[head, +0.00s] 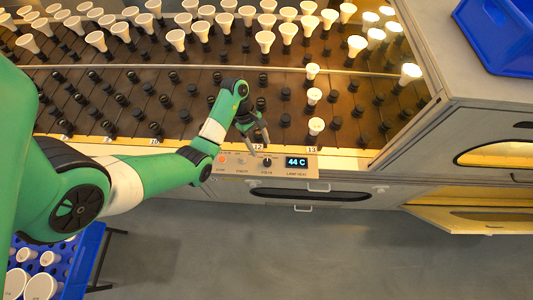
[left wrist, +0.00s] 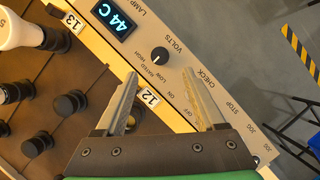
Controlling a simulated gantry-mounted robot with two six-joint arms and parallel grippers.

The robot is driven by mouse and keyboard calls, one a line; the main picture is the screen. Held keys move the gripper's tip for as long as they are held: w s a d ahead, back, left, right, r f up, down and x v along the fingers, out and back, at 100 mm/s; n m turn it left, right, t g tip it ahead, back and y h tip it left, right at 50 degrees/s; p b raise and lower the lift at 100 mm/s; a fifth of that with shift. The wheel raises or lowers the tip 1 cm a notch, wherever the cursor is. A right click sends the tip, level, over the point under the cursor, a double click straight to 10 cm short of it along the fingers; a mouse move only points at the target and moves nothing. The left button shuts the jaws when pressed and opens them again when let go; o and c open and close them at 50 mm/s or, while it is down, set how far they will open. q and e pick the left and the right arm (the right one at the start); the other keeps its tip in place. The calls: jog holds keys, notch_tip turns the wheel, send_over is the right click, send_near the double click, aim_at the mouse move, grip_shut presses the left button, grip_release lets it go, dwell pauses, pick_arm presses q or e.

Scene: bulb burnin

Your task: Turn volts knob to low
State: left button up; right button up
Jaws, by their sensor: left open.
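The volts knob (head: 267,162) is a small black dial on the control panel along the rack's front edge. In the left wrist view the knob (left wrist: 160,54) has LOW, RATED and HIGH printed beside it; its exact pointer setting is too small to tell. My left gripper (left wrist: 161,73) is open and empty, its two fingertips spread just short of the knob, not around it. In the head view my left gripper (head: 254,142) hangs over the panel's back edge near the 12 label. My right gripper is not in view.
The panel's display (head: 297,162) reads 44 C. A CHECK switch and a red stop button (head: 222,159) sit left of the knob. Socket rows with several white bulbs (head: 315,125) lie behind. A blue bin (head: 500,35) stands right; a blue crate (head: 78,262) with bulbs is lower left.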

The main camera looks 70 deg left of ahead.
aim_at(267, 162)
pick_arm(q)
jog(key=b+x, duration=0.2)
jog(key=x, duration=0.6)
jog(key=shift+w+d+f, duration=0.1)
jog(key=shift+d+f, duration=0.05)
jog(key=shift+f, duration=0.1)
jog(key=shift+c, duration=0.4)
grip_shut()
